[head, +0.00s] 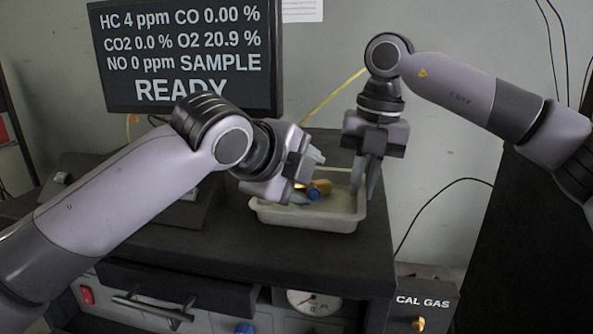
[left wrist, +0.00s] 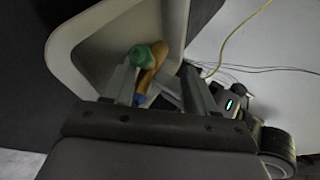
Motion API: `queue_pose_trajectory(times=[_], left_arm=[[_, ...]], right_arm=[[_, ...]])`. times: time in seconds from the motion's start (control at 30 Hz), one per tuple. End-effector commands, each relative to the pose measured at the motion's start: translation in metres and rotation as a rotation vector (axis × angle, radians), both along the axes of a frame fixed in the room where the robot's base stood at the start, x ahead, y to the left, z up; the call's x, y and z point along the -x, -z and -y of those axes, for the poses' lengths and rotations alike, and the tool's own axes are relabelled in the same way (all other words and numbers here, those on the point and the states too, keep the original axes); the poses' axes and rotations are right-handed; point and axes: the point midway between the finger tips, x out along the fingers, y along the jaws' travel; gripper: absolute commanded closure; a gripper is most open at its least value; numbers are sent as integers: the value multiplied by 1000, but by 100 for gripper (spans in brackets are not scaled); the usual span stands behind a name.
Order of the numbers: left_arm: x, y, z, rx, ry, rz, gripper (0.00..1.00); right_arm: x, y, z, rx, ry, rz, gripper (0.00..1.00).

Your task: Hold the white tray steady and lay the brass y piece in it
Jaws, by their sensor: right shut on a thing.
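The white tray (head: 335,222) sits on the dark bench top, and its pale inside wall also fills the upper part of the left wrist view (left wrist: 60,52). The brass y piece (head: 321,187) is low in the tray, with a blue end showing; the left wrist view shows its brass body (left wrist: 149,76) and a green end. My left gripper (head: 309,178) is over the tray with its fingers apart, on either side of the piece. I cannot tell whether they touch it. My right gripper (head: 367,182) points down and is shut on the tray's right side.
A monitor (head: 185,55) reading READY stands behind on the left. A yellow hose (head: 335,95) runs behind the tray. A CAL GAS box (head: 421,303) is at the lower right. A dark unit (head: 175,205) stands left of the tray.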

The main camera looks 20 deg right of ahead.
Motion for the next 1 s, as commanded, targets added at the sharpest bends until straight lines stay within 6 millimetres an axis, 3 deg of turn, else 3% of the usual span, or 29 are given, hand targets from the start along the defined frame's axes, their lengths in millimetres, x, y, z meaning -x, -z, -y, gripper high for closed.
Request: queue_pose_trajectory(times=[0.27, 0.7, 1.0], left_arm=[[11, -18, -21, 4, 0, 4, 44], [43, -61, -76, 4, 0, 4, 44], [50, -68, -86, 2, 0, 0, 44]], right_arm=[[0, 0, 0, 1, 0, -1, 100], [0, 0, 0, 1, 0, -1, 100], [0, 0, 0, 1, 0, -1, 100]])
